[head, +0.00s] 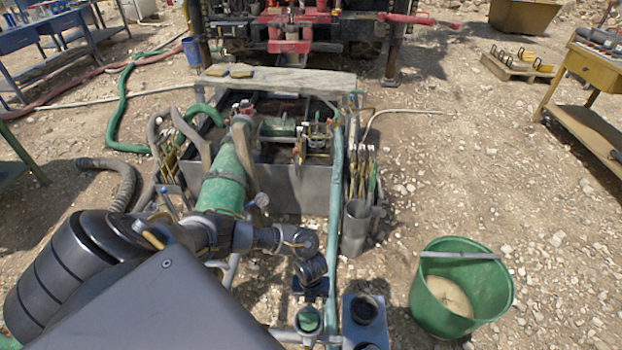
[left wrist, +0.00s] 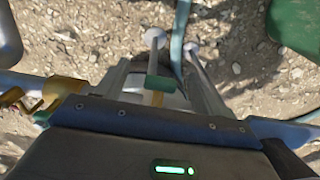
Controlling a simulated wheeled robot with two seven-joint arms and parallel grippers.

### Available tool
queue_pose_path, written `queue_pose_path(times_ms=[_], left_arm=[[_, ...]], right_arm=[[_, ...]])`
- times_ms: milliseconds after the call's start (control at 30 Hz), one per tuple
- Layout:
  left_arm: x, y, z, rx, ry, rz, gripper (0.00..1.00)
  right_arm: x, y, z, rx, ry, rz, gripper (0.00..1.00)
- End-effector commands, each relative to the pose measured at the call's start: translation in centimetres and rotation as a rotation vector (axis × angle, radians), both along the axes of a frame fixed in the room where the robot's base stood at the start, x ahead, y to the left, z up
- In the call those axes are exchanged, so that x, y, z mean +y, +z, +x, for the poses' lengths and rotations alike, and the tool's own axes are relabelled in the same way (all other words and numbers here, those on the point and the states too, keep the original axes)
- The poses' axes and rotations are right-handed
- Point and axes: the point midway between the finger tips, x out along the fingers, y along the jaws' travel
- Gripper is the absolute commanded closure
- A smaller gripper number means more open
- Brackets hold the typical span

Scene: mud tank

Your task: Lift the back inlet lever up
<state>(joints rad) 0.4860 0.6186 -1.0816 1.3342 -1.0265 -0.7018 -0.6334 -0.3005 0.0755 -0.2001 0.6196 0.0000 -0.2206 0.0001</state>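In the left wrist view my left gripper (left wrist: 172,46) has its two grey fingers spread apart. A short green piece with a yellow stem (left wrist: 160,82) shows between them, with a gap on either side, so it does not look gripped. A brass-yellow valve fitting (left wrist: 55,92) is at the left of that view, outside the fingers. In the head view my left arm reaches from the lower left to the front of the mud tank (head: 300,190). I cannot tell for sure which part is the back inlet lever. My right gripper is not in view.
A green bucket (head: 462,290) stands on the gravel at the right. A teal hose (head: 336,190) runs down the tank's front. A holder of tools (head: 357,225) is at the tank's right side. A grey corrugated hose (head: 125,185) lies at the left. Open gravel lies right of the tank.

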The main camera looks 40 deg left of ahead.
Motion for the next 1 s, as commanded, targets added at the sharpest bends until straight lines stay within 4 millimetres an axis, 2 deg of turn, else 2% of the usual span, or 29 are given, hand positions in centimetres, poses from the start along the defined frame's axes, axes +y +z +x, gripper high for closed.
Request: queue_pose_path(times_ms=[33, 367, 1000], left_arm=[[0.0, 0.0, 0.0, 0.0, 0.0, 0.0, 0.39], [0.0, 0.0, 0.0, 0.0, 0.0, 0.0, 0.82], [0.6, 1.5, 0.8, -0.002, 0.001, 0.001, 0.84]], right_arm=[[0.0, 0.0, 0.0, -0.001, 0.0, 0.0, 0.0], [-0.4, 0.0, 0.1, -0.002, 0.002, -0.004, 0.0], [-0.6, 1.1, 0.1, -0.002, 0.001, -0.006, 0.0]])
